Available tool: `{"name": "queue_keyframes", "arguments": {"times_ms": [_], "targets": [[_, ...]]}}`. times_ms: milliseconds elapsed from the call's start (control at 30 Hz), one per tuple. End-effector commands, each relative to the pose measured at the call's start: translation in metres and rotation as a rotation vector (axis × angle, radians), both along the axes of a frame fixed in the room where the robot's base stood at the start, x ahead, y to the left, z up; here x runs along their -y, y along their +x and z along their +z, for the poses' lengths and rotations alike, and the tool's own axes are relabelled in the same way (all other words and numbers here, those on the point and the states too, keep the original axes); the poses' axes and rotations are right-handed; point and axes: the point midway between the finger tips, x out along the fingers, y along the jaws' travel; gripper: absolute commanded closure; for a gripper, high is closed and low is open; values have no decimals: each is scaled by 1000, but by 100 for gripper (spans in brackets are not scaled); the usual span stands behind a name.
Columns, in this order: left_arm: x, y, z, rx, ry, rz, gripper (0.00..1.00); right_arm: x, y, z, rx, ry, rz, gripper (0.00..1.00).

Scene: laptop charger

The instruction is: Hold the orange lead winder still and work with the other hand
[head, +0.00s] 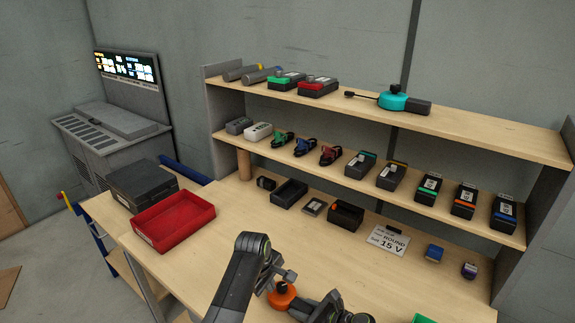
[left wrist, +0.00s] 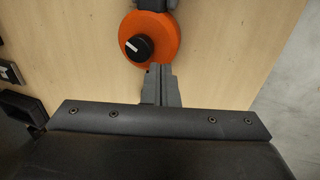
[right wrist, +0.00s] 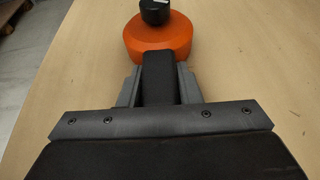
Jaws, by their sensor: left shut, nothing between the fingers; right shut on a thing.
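The orange lead winder (head: 281,297) is at the front of the bench in the head view, a round orange disc with a black knob on top. In the right wrist view my right gripper (right wrist: 160,78) is shut on the black block (right wrist: 159,70) that sticks out from the orange disc (right wrist: 157,38). In the left wrist view my left gripper (left wrist: 159,75) is shut and empty, its tips close to the rim of the disc (left wrist: 160,52), beside the knob (left wrist: 138,47). I cannot tell whether the tips touch the rim. My arms partly hide the winder in the head view.
A red tray (head: 173,221) and a dark box (head: 142,184) stand at the left.

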Motion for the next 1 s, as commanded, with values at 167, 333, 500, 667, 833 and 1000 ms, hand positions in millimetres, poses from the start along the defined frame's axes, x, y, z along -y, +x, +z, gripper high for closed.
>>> {"name": "queue_keyframes", "arguments": {"times_ms": [167,333,500,667,833,1000], "targets": [[0,0,23,3,-1,0,100,0,0,-1,-1,0,0,97],[0,0,40,1,-1,0,100,0,0,-1,-1,0,0,97],[0,-1,45,-2,0,0,100,0,0,-1,-1,0,0,97],[0,-1,45,-1,0,0,100,0,0,-1,-1,0,0,97],[11,-6,49,-1,-3,-3,100,0,0,0,-1,0,-1,97],[24,-14,53,-1,0,0,100,0,0,-1,0,-1,-1,97]]}}
